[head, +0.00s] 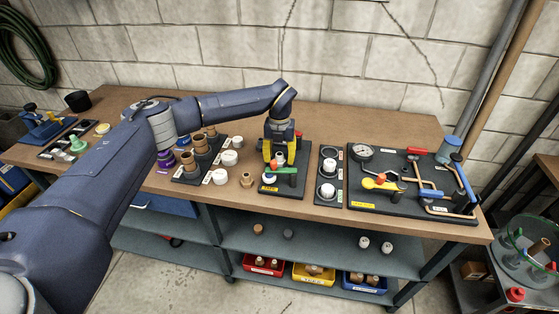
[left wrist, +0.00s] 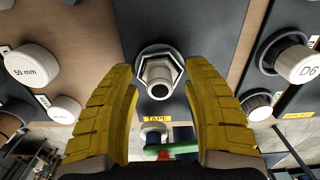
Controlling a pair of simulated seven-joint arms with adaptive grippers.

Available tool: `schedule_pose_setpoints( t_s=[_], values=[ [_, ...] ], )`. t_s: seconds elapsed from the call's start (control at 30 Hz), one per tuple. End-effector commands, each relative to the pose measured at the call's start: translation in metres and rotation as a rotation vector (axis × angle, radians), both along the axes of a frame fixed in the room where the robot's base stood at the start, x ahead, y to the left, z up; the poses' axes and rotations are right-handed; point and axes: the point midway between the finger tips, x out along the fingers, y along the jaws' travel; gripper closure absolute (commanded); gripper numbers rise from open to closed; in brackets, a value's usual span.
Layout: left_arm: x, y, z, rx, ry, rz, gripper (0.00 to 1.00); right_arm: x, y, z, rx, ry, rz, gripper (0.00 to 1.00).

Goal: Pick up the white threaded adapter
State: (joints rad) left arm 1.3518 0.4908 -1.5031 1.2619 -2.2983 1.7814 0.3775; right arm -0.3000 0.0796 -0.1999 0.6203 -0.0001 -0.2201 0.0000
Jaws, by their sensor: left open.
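The white threaded adapter (left wrist: 158,76) shows in the left wrist view, with a round open end facing the camera and a hex collar behind it. It sits on a dark board, in or against a grey hex-shaped seat. My left gripper (left wrist: 161,84) has its two yellow fingers spread, one on each side of the adapter, with a gap visible on both sides. In the head view my left gripper (head: 282,150) points down over the black board in the middle of the bench, and it hides most of the adapter there. My right gripper is not in view.
A green-handled valve (head: 285,170) and a white-and-blue roll (head: 269,178) stand close to the gripper on the same board. White caps (head: 328,191) are on a strip to the right, beside a piping board (head: 410,205). Brown and white fittings stand to the left.

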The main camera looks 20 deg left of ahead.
Motion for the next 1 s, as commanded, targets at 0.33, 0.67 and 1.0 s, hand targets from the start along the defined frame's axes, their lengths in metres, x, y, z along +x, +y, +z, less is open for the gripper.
schedule_pose_setpoints(
  t_s=[0.33, 0.67, 1.0],
  values=[
    [-0.0001, 0.0001, 0.0002, 0.000, 0.000, 0.000, 0.87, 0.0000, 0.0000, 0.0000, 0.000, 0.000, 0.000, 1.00],
    [-0.0001, 0.0002, 0.0003, 0.000, 0.000, 0.000, 1.00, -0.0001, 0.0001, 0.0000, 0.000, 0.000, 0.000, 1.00],
    [0.0002, 0.0002, 0.0015, 0.000, 0.000, 0.000, 1.00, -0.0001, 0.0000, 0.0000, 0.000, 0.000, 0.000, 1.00]
  ],
)
